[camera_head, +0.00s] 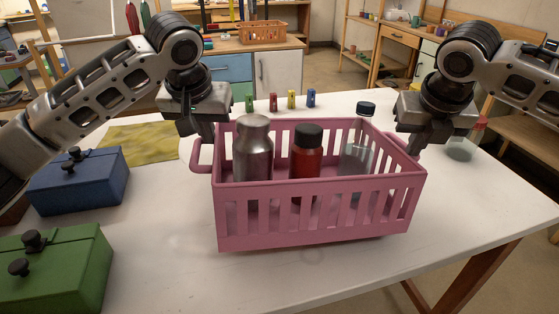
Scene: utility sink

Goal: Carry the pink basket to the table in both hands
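The pink basket (315,222) is upright over the white table (470,215), with slatted sides. A faint shadow lies under its front edge; it looks at or just above the tabletop. Inside stand a grey metal bottle (253,150), a red bottle with a black cap (306,160) and a clear bottle with a dark cap (357,157). My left gripper (208,137) is at the basket's left handle (197,157) and appears shut on it. My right gripper (416,146) is at the right end and appears shut there; the handle is mostly hidden.
A blue box (80,185) and a green box (60,270) stand at the left. A yellow cloth (140,145) lies behind them. Several small coloured items (273,102) stand behind the basket. A clear container (462,148) is at the right. The front right tabletop is clear.

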